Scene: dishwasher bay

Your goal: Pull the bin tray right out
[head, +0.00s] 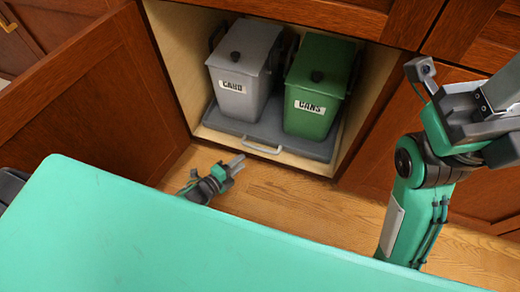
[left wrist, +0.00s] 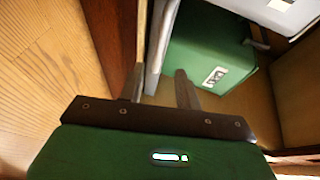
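The bin tray (head: 300,148) is a grey slab inside the open cabinet, with a pale bar handle (head: 262,149) on its front edge. A grey bin (head: 240,72) and a green bin labelled CANS (head: 318,85) stand on it. My left gripper (head: 237,163) is low in front of the cabinet, just left of the handle. In the left wrist view its two fingers (left wrist: 158,82) are apart, with a pale edge running between them; I cannot tell whether that is the handle or whether they touch it. My right gripper (head: 490,115) is raised at the right, its fingers unclear.
The cabinet door (head: 95,95) stands open at the left. A closed wooden front (head: 385,150) is right of the opening. A green surface (head: 150,230) covers the lower foreground. The wooden floor (head: 290,205) before the tray is clear apart from my left gripper.

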